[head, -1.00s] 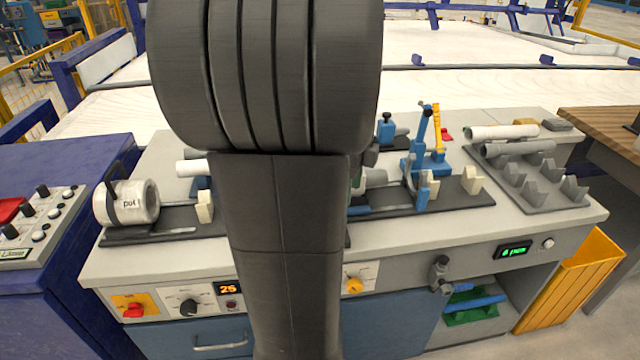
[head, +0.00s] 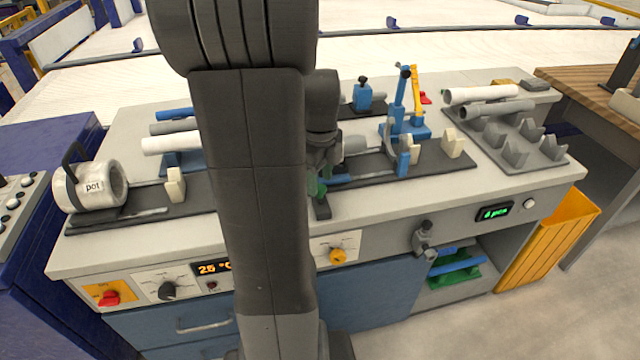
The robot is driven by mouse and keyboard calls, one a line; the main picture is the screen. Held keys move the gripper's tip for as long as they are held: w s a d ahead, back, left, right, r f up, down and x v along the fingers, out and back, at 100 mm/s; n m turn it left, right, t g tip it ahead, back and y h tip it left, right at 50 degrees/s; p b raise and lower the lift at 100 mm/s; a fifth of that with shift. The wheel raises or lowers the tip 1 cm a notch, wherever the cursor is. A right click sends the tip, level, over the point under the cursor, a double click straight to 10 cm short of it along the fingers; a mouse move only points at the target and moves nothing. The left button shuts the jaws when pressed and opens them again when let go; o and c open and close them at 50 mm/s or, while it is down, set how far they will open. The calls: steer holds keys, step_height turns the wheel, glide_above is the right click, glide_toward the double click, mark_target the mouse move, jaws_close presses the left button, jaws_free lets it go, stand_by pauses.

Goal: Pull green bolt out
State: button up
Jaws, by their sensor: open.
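My gripper (head: 322,200) shows just right of my upright arm in the head view, low over the middle of the bench fixture. Its jaws are open. A small green part (head: 314,187), which looks like the green bolt, shows right beside the fingers and is partly hidden by my arm and gripper. I cannot tell whether the fingers touch it or stand around it. A grey cylinder (head: 353,145) and a blue bar (head: 338,180) lie just right of the gripper on the dark rail.
A blue clamp with a yellow lever (head: 415,100) stands to the right, near cream supports (head: 453,143). A rack (head: 515,150) holds a white pipe (head: 482,94). My arm hides the fixture's middle.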

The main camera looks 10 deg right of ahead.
steer(key=shift+f, duration=0.85)
jaws_close()
steer(key=shift+s, duration=1.45)
jaws_free()
steer(key=shift+s, duration=0.1)
